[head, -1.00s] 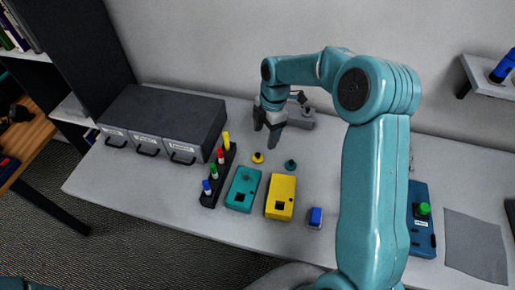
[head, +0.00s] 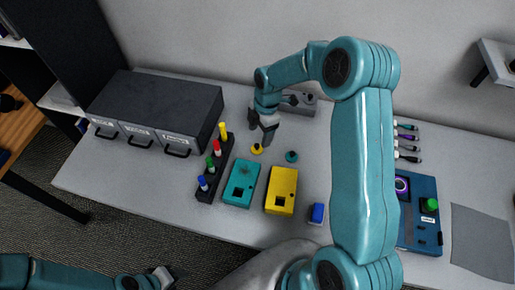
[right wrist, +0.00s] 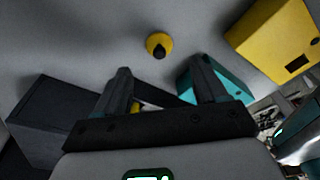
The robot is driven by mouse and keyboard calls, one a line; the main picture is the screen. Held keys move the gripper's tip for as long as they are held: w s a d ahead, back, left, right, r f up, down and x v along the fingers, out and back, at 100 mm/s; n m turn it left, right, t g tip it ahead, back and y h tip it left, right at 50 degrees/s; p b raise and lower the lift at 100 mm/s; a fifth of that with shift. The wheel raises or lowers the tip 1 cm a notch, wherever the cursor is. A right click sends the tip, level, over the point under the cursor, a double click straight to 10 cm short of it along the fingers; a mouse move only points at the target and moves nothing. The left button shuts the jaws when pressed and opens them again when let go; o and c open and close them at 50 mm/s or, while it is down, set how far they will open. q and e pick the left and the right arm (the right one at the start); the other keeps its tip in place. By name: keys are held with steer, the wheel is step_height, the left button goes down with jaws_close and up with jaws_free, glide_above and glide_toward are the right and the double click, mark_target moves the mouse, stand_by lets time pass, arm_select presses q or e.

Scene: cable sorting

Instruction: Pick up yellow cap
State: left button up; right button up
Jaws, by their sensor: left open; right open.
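The yellow cap (head: 257,149), a small yellow disc with a black knob, lies on the table behind the teal and yellow boxes. In the right wrist view the yellow cap (right wrist: 159,45) shows beyond the fingertips, roughly centred between them. My right gripper (head: 262,136) is just behind and above the cap, pointing down, apart from it. The right gripper (right wrist: 161,72) is open with nothing between its fingers. My left gripper (head: 164,279) is open at the bottom left edge, far from the cap and partly cut off.
A teal cap (head: 291,156) lies right of the yellow cap. The teal box (head: 241,184), yellow box (head: 281,190) and blue block (head: 317,212) are in front. A marker rack (head: 214,170) and grey drawers (head: 155,112) stand left. A grey device (head: 302,103) sits behind my right gripper.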

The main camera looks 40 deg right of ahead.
mark_target(257, 145)
steer(key=shift+a+f, duration=0.25)
steer(key=shift+f, duration=0.4)
steer(key=shift+a, duration=0.2)
steer(key=shift+s+f+b, duration=0.15)
steer(key=shift+s+b, duration=0.05)
steer(key=shift+b, duration=0.1)
steer(key=f, duration=0.1)
steer(key=f+b, duration=0.1)
steer(key=f, duration=0.1)
steer(key=f+b, duration=0.1)
steer(key=shift+w+d+f, duration=0.2)
steer(key=shift+w+f, duration=0.05)
steer(key=shift+w+a+f, duration=0.1)
steer(key=shift+a+f, duration=0.05)
steer(key=shift+f, duration=0.15)
steer(key=shift+s+a+r, duration=0.1)
steer(key=shift+s+r, duration=0.1)
steer(key=shift+r, duration=0.05)
steer(key=c, duration=0.8)
steer(key=shift+w+f, duration=0.1)
steer(key=c, duration=0.3)
arm_select(q)
steer(key=f, duration=0.3)
steer(key=shift+s+a+f, duration=0.15)
steer(key=shift+s+a, duration=0.1)
steer(key=shift+a, duration=0.1)
